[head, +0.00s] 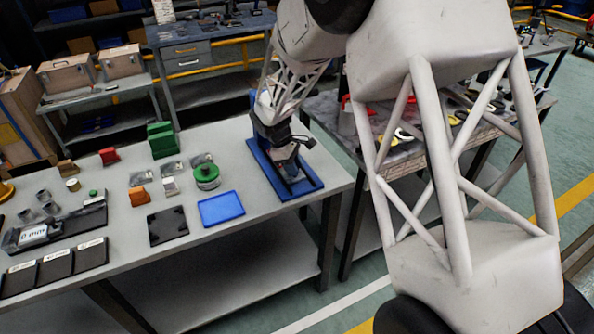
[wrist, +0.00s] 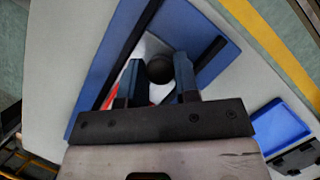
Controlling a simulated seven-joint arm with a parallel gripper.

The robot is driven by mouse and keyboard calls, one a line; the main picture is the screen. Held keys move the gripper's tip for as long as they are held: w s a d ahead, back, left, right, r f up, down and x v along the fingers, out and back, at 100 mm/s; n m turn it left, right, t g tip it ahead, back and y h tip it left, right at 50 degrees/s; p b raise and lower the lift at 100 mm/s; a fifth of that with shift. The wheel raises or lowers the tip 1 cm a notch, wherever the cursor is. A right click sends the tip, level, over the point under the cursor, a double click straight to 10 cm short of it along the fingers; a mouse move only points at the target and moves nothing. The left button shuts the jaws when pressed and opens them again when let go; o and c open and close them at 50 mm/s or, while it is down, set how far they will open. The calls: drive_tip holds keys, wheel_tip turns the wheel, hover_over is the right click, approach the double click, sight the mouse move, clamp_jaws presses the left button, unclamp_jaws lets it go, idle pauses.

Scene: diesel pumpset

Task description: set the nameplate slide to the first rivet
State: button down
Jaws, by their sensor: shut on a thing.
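The blue base (head: 312,183) of the slide lies near the right end of the grey table. It also shows in the wrist view (wrist: 92,95), with dark rails (wrist: 211,54) along it. My gripper (head: 291,160) is low over this base and hides much of it in the head view. In the wrist view my gripper (wrist: 159,72) has its fingers either side of a dark round knob (wrist: 159,70), shut on the nameplate slide. A pale plate (wrist: 150,46) and a bit of red show around the knob. No rivet can be made out.
A blue tray (head: 221,208) and a dark plate (head: 168,226) lie left of the base. A green round part (head: 206,176), green block (head: 162,140) and orange block (head: 138,196) stand behind them. A "0 mm" gauge (head: 34,234) is far left. The table's front right corner is clear.

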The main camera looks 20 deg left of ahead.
sight(282, 170)
drive_tip(key=shift+w+a, duration=0.8)
drive_tip(key=c, duration=0.9)
unclamp_jaws()
drive_tip(key=shift+r, duration=0.1)
drive_tip(key=shift+v, duration=3.8)
drive_tip(key=shift+a, duration=0.1)
